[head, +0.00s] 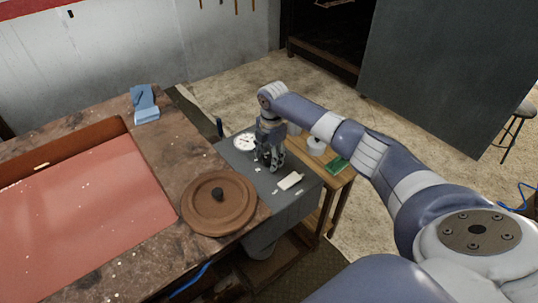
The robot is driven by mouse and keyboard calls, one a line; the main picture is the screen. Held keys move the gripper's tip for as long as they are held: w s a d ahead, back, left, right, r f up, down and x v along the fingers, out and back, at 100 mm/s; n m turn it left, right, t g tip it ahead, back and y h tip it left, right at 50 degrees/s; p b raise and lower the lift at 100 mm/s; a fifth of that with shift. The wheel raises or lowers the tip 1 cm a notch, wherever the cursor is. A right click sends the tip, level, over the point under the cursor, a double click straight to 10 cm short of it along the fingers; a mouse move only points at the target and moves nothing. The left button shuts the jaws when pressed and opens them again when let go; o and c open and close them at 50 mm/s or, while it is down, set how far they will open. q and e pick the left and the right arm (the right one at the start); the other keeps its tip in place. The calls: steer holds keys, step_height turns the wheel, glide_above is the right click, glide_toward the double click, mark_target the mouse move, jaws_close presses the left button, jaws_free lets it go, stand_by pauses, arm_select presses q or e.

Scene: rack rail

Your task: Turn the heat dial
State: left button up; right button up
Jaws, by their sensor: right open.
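A grey box-like unit (290,205) stands beside the workbench. On its top, a pale round face with dark marks (244,142) looks like a dial or gauge; I cannot tell for sure that it is the heat dial. My right gripper (270,165) points down over the unit's top, just right of and nearer than the pale face. It is open, and nothing shows between its fingers. I cannot tell whether its fingertips touch anything, and it hides part of the top behind it. My left gripper is not in view.
A brown round disc with a black knob (219,203) lies at the workbench's (165,165) right edge, close to the unit. A white piece (290,181) lies on the unit. A wooden stand with a green board (338,164) is to the right. A red tray (75,210) fills the left.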

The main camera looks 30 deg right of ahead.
steer(key=shift+f, duration=0.15)
steer(key=shift+c, duration=0.6)
steer(key=c, duration=0.9)
steer(key=shift+c, duration=0.3)
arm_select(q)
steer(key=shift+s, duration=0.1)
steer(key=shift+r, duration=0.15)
